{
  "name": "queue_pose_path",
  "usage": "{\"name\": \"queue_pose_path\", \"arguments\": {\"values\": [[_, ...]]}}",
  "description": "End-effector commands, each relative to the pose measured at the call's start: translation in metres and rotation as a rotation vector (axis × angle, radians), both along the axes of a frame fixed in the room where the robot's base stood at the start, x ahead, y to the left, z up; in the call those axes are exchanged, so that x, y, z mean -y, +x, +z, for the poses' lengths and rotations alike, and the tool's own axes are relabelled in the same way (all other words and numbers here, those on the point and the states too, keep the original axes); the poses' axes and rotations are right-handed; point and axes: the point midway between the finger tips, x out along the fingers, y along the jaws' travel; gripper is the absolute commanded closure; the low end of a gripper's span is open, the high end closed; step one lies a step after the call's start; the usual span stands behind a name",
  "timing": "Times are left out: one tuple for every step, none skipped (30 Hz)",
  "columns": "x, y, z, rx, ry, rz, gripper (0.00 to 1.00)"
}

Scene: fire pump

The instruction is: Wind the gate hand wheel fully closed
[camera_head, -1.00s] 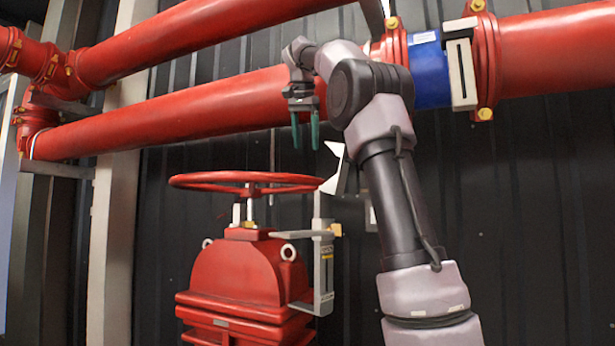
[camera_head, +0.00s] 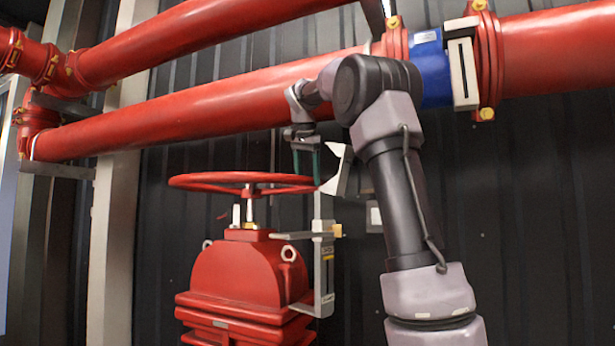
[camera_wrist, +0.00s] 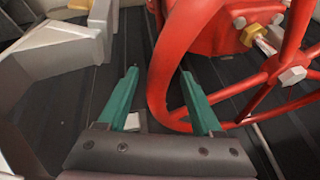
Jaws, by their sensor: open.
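The red gate hand wheel (camera_head: 243,183) lies level on top of the red valve body (camera_head: 243,270) in the head view. My gripper (camera_head: 306,167) is at the right end of the wheel, pointing down, with its green fingers at about rim height. In the wrist view the wheel's rim (camera_wrist: 168,75) runs between the open fingers of my gripper (camera_wrist: 165,88), closer to the right finger. The spokes and the yellow stem nut (camera_wrist: 252,33) show at the upper right. I cannot tell whether a finger touches the rim.
A grey bracket (camera_head: 322,262) stands at the valve's right side, close below my gripper. Large red pipes (camera_head: 190,112) cross just behind and above it. A white angular piece (camera_head: 338,170) sits right of the fingers. Open space lies left of the wheel.

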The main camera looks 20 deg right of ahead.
Motion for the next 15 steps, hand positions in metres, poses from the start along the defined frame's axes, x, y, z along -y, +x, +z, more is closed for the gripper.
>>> {"name": "queue_pose_path", "arguments": {"values": [[0.0000, 0.0001, -0.0002, 0.000, 0.000, 0.000, 0.33], [0.0000, 0.0001, -0.0002, 0.000, 0.000, 0.000, 0.33], [0.0000, 0.0000, -0.0001, 0.000, 0.000, 0.000, 0.33], [0.0000, 0.0000, -0.0001, 0.000, 0.000, 0.000, 0.33], [-0.0001, 0.0001, 0.0000, 0.000, 0.000, 0.000, 0.33], [-0.0001, 0.0001, 0.0000, 0.000, 0.000, 0.000, 0.41], [-0.0001, 0.0000, 0.0000, 0.000, 0.000, 0.000, 0.52], [-0.0001, 0.0000, 0.0000, 0.000, 0.000, 0.000, 0.64], [-0.0002, 0.0000, 0.0001, 0.000, 0.000, 0.000, 0.79], [-0.0002, 0.0000, 0.0001, 0.000, 0.000, 0.000, 0.91], [-0.0002, 0.0000, 0.0001, 0.000, 0.000, 0.000, 1.00], [-0.0002, 0.0000, 0.0001, 0.000, 0.000, 0.000, 1.00], [-0.0002, 0.0000, 0.0001, -0.001, 0.001, 0.000, 1.00], [-0.0002, 0.0000, 0.0002, 0.000, 0.000, 0.000, 1.00], [-0.0002, 0.0000, 0.0002, -0.001, 0.001, 0.000, 1.00]]}}
